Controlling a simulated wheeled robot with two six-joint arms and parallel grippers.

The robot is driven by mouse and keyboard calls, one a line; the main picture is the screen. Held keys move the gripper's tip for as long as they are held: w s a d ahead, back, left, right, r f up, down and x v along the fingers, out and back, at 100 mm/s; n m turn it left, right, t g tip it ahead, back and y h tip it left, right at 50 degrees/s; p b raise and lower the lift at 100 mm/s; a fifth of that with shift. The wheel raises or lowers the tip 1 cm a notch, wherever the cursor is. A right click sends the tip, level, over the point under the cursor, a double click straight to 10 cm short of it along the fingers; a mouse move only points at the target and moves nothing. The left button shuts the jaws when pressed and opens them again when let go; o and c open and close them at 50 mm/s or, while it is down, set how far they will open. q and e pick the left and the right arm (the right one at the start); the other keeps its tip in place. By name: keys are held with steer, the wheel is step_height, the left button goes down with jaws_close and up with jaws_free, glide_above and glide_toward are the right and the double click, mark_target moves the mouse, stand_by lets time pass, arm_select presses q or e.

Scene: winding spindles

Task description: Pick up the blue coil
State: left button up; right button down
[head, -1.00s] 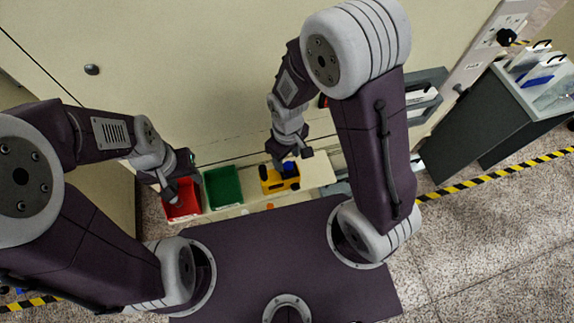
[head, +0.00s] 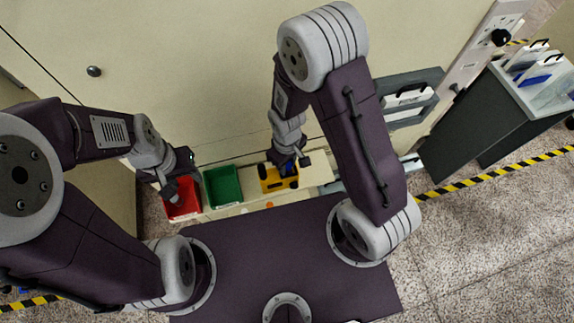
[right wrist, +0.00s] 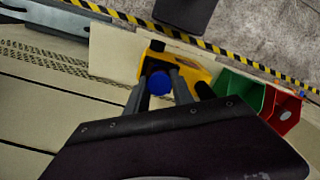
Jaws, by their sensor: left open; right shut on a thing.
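The blue coil (right wrist: 159,83) is between the two fingers of my right gripper (right wrist: 161,86) in the right wrist view. Whether the coil touches the bin cannot be told. In the head view the coil shows only as a small blue patch (head: 288,167) under the gripper. My left gripper (head: 173,185) is open and empty, above the red bin (head: 184,211).
Small orange and white items lie near the bench's front edge. The bench right of the yellow bin is clear. A grey cabinet (head: 470,130) stands far right.

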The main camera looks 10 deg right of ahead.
mark_target(290, 164)
steer(key=shift+w+r, duration=0.15)
steer(key=shift+r, duration=0.3)
steer(key=r, duration=0.2)
steer(key=d+r+b, duration=0.1)
steer(key=shift+s+r, duration=0.3)
steer(key=shift+r, duration=0.05)
steer(key=s+d+r+b, duration=0.1)
steer(key=s+d+r, duration=0.5)
steer(key=d, duration=0.2)
steer(key=shift+d+r, duration=0.2)
steer(key=shift+d, duration=0.2)
steer(key=shift+w, duration=0.1)
